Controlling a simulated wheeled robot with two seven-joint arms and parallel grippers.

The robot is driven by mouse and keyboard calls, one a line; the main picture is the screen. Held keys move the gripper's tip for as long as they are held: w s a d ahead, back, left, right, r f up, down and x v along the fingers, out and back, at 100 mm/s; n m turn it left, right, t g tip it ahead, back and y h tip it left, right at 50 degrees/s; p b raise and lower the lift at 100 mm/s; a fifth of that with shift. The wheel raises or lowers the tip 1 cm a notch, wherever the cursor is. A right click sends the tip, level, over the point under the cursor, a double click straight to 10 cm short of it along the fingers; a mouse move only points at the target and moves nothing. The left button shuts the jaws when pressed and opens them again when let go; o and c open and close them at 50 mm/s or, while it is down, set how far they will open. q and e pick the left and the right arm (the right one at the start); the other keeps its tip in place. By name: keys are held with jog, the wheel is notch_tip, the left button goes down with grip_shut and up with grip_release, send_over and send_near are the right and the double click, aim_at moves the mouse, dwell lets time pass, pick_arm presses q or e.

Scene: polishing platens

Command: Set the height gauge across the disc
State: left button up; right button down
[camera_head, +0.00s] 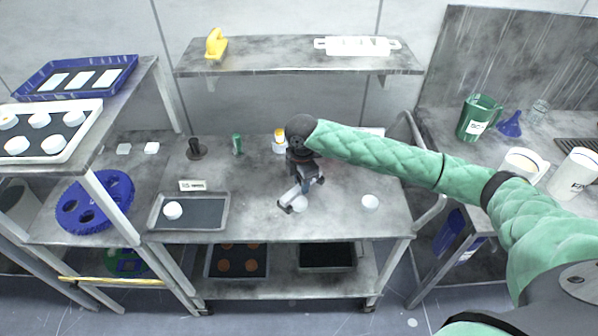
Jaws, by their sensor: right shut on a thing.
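My right gripper (300,198) reaches down over the middle bench and is shut on a small white round piece (300,204), partly covered by the fingers. The piece is low, close to the bench top; I cannot tell if it touches. A blue disc with round holes (68,210) lies on the left bench, partly behind a shelf post. I cannot pick out a height gauge for certain; a yellow-handled tool (215,44) stands on the upper shelf. My left gripper is not in view.
Another white round piece (370,202) lies on the bench to the right. A grey tray (208,224) with a white piece stands at the bench's left. A black spool-like stand (195,149) and a green bottle (237,144) stand behind.

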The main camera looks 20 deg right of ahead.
jog(key=n, duration=0.2)
jog(key=w+n+p, duration=0.1)
jog(key=n, duration=0.3)
jog(key=shift+w+a+r+p, duration=0.15)
jog(key=shift+w+r+p, duration=0.1)
jog(key=shift+r+p, duration=0.1)
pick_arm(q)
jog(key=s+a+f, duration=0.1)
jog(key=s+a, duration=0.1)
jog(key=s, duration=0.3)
pick_arm(e)
jog(key=shift+w+f+n+b, duration=0.15)
jog(key=shift+f+n+b, duration=0.5)
jog(key=shift+f, duration=0.15)
jog(key=shift+w+f+n+b, duration=0.1)
jog(key=shift+f+n+b, duration=0.55)
jog(key=shift+f, duration=0.15)
jog(key=shift+f+b, duration=0.35)
jog(key=shift+f, duration=0.1)
jog(key=shift+f+b, duration=0.45)
jog(key=shift+b, duration=0.05)
jog(key=shift+f+b, duration=0.45)
jog(key=shift+f, duration=1)
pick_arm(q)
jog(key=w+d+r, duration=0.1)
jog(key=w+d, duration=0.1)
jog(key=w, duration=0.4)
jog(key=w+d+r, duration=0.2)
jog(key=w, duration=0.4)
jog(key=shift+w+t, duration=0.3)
